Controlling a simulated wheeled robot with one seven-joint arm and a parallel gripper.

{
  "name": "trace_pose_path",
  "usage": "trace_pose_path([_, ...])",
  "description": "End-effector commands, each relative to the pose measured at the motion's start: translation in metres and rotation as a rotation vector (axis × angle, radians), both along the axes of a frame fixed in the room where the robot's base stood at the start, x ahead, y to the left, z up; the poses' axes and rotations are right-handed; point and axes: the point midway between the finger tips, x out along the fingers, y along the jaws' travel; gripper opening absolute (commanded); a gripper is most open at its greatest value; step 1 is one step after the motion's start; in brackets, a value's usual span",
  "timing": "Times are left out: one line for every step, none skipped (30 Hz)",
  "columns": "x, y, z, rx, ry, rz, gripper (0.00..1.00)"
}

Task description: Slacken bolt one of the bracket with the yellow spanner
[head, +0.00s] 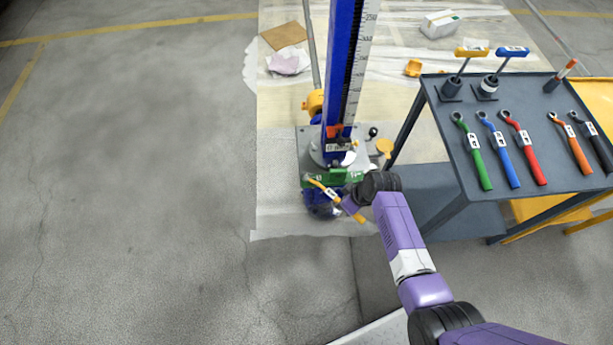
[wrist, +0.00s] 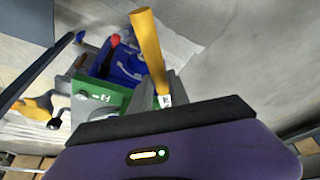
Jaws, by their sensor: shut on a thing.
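My gripper (head: 346,203) is shut on the yellow spanner (head: 330,192), gripping it along its handle. In the head view the spanner slants from upper left to lower right, and its head end lies over the left end of the green bracket (head: 345,176). I cannot tell whether the head is around a bolt or only beside it. In the wrist view the spanner's yellow handle (wrist: 148,50) sticks out beyond the jaws, and the bracket (wrist: 98,97) is to the left. The bracket's bolts and their labels are too small or hidden to read.
The bracket sits at the foot of a blue screw-jack column (head: 341,70) with a scale. A dark tool table (head: 500,185) to the right carries green, blue, red and orange spanners and T-handled tools. The floor (head: 130,180) to the left is clear.

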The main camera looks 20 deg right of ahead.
Motion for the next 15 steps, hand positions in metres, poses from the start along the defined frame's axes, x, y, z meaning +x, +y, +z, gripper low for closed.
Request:
trace_pose_path([0.0013,-0.0005,0.0008,-0.001,-0.003,-0.001,0.00])
trace_pose_path([0.0013,-0.0005,0.0006,-0.001,-0.003,-0.001,0.00])
trace_pose_path([0.0013,-0.0006,0.0006,-0.001,-0.003,-0.001,0.00])
trace_pose_path([0.0013,-0.0006,0.0006,-0.001,-0.003,-0.001,0.00])
trace_pose_path([0.0013,-0.0006,0.0006,-0.001,-0.003,-0.001,0.00])
trace_pose_path([0.0012,-0.0006,0.0008,-0.001,-0.003,-0.001,0.00])
trace_pose_path([0.0011,-0.0005,0.0009,-0.001,-0.003,-0.001,0.00])
trace_pose_path([0.0011,-0.0004,0.0010,0.000,-0.002,0.000,0.00])
trace_pose_path([0.0009,-0.0004,0.0010,0.000,-0.002,0.000,0.00])
trace_pose_path([0.0009,-0.0004,0.0011,0.000,-0.002,0.000,0.00])
trace_pose_path([0.0010,-0.0003,0.0013,0.000,-0.002,0.000,0.00])
trace_pose_path([0.0010,-0.0003,0.0022,0.000,-0.002,0.000,0.00])
trace_pose_path([0.0011,-0.0003,0.0030,0.000,-0.002,0.000,0.00])
trace_pose_path([0.0010,-0.0004,0.0042,-0.001,-0.003,-0.001,0.00])
trace_pose_path([0.0011,-0.0004,0.0059,-0.001,-0.003,-0.001,0.00])
